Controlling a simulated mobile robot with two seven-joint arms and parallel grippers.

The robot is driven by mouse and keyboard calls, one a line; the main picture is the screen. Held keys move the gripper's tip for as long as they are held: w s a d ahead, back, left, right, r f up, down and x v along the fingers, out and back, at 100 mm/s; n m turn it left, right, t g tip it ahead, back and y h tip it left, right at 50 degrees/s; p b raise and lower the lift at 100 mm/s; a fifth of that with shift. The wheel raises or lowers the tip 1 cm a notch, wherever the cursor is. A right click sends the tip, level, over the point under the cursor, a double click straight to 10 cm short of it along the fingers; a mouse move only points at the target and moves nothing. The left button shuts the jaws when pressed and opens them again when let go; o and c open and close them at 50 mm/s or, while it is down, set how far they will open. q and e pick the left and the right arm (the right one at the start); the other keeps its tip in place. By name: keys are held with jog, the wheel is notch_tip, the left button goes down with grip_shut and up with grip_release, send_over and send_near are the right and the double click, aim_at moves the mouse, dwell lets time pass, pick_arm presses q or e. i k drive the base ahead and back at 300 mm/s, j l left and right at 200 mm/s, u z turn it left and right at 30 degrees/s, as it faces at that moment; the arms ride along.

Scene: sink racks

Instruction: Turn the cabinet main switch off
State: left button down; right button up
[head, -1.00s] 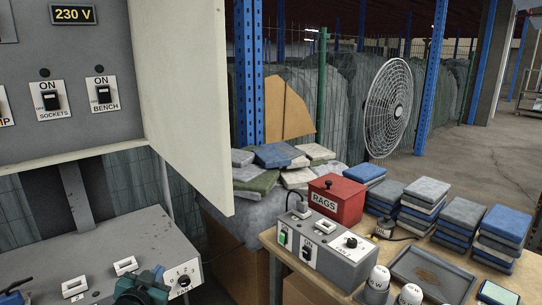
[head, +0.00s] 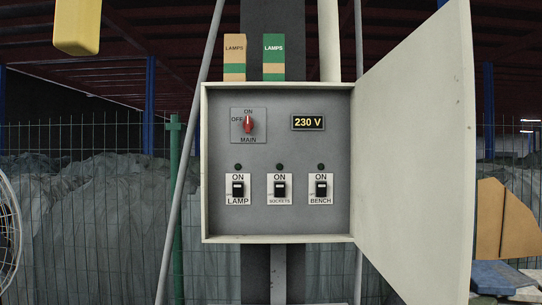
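The open grey cabinet (head: 225,224) stands in the middle of the head view. Its main switch (head: 248,124) is a red rotary knob at the upper left of the panel, on a plate marked ON at the top, OFF at the left and MAIN below. The knob stands upright, in line with the ON mark. The display (head: 308,123) beside it reads 230 V. Neither of my grippers is in view.
Three rockers, LAMP (head: 238,189), SOCKETS (head: 280,189) and BENCH (head: 321,189), sit below dark indicators. The cabinet door (head: 420,150) is swung open to the right. Two LAMPS boxes stand on top. A yellow object (head: 77,25) hangs at upper left.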

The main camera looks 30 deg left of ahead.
aim_at(248, 124)
jog(key=j+u, duration=0.1)
jog(key=u, duration=0.3)
jog(key=j+u, duration=0.1)
jog(key=u, duration=0.25)
jog(key=j+u, duration=0.1)
jog(key=u, duration=0.3)
